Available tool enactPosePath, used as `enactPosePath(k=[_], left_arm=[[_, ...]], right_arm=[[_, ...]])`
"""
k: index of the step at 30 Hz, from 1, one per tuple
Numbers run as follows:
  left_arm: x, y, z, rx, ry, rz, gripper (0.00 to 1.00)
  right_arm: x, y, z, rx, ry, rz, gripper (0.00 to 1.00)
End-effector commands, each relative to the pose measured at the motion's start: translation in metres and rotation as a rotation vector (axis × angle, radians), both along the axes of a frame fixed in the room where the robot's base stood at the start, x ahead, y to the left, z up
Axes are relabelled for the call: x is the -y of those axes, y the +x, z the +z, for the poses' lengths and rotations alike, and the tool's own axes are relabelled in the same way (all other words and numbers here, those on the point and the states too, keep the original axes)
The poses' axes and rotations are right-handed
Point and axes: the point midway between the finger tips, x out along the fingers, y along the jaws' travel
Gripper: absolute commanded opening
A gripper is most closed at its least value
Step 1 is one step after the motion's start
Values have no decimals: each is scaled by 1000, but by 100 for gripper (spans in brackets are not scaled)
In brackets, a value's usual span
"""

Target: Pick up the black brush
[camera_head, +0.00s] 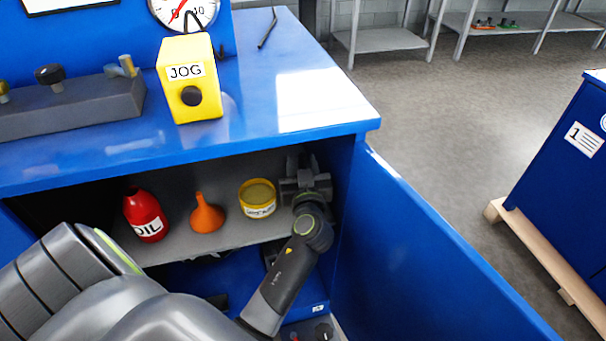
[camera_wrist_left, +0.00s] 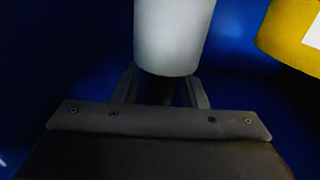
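I cannot make out a clear black brush in either view. My left gripper (camera_head: 304,168) reaches into the open blue cabinet, at the right end of the grey upper shelf, right of a yellow tin (camera_head: 257,200). In the left wrist view its two fingers (camera_wrist_left: 160,92) stand apart. A pale grey cylinder (camera_wrist_left: 172,38) covers their tips, and something dark shows between them below it. I cannot tell whether the fingers press on anything. The yellow tin is also at the upper right of the wrist view (camera_wrist_left: 295,35). My right gripper is not in view.
An orange funnel (camera_head: 207,214) and a red oil container (camera_head: 145,215) stand on the shelf, left of the tin. The open blue door (camera_head: 430,265) bounds the right side. A yellow JOG box (camera_head: 189,80) and a black bent rod (camera_head: 268,29) are on the benchtop.

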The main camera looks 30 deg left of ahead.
Motion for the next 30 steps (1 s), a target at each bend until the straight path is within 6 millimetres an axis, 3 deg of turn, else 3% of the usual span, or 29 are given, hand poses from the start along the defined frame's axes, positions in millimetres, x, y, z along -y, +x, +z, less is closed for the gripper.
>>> enactPosePath(k=[1,9,23,30], left_arm=[[0,0,0,0,0,0,32],[0,0,0,0,0,0,0],[-3,-3,8,3,1,0,0],[-3,-3,51,8,0,0,0]], right_arm=[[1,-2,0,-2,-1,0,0],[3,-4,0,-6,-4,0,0],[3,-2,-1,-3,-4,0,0],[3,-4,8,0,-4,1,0]])
